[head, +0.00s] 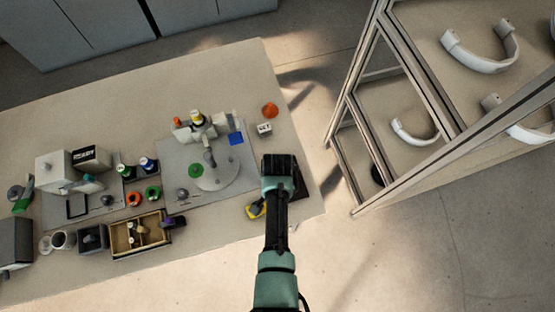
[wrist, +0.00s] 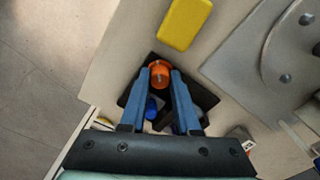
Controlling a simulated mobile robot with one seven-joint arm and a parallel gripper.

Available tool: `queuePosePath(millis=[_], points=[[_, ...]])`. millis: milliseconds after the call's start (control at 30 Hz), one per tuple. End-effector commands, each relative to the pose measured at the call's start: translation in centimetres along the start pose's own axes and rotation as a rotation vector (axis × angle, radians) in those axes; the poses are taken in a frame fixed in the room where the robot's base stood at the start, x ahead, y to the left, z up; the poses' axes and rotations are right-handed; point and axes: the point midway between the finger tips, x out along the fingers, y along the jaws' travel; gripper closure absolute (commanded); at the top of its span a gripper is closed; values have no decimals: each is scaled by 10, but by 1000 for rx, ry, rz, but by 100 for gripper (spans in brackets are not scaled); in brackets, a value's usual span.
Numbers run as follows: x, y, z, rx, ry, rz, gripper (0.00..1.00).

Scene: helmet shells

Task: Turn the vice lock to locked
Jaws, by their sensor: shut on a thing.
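A dark vice base (wrist: 205,97) sits near the table's edge in the wrist view. An orange knob (wrist: 159,72), which appears to be the vice lock, stands on it. My gripper (wrist: 159,78) has its two blue fingers on either side of the knob, shut on it. A blue part (wrist: 151,108) shows between the fingers, nearer the wrist. In the head view my gripper (head: 281,165) reaches over the table's right end, and the dark vice base (head: 301,184) is mostly hidden under it. I cannot tell the lock's setting.
A yellow block (wrist: 184,22) lies beside the vice. A grey plate (head: 232,172) with a round disc is to the left. An orange cone (head: 270,109) stands behind. A wooden tray (head: 113,246) is farther left. A metal-framed rack (head: 353,212) with white shells stands right, across a floor gap.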

Motion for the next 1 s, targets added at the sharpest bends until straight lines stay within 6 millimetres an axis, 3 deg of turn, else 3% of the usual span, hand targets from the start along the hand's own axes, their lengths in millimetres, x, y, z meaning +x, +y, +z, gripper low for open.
queuePosePath(millis=[500,533,567,1000], points=[[-1,-1,-2,18,5,-3,100],[-1,-1,-2,18,5,-3,64],[-1,-1,-2,18,5,-3,59],[-7,0,-1,16,2,-1,57]])
